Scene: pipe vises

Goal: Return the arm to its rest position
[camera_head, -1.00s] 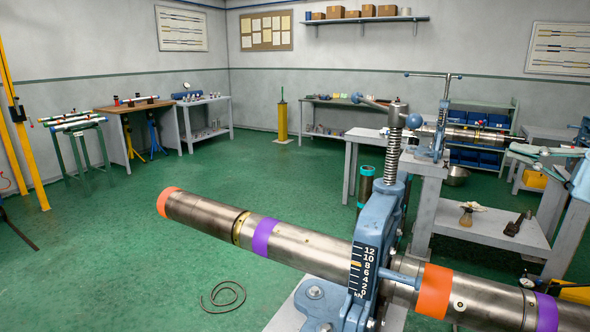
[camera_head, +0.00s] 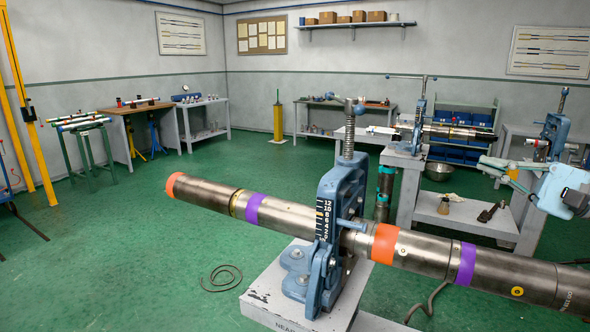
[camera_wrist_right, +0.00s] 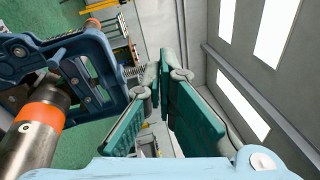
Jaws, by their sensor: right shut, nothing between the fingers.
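My right gripper (camera_head: 492,165) is at the right of the head view, its arm coming in from the right edge. Its green-padded fingers point left and are shut and empty. They also show in the right wrist view (camera_wrist_right: 162,78). The gripper is apart from the near blue vise (camera_head: 338,215), which stands upright around a long steel pipe (camera_head: 290,215) with orange and purple bands. In the wrist view the vise (camera_wrist_right: 85,75) and the pipe (camera_wrist_right: 35,125) lie to the left of the fingers. My left gripper is not in view.
Behind the near vise is a grey bench (camera_head: 458,225) with a second blue vise (camera_head: 420,130) holding a pipe. Another blue vise (camera_head: 553,135) stands at the far right, behind my right arm. A cable (camera_head: 222,278) lies on the green floor, which is open at the left.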

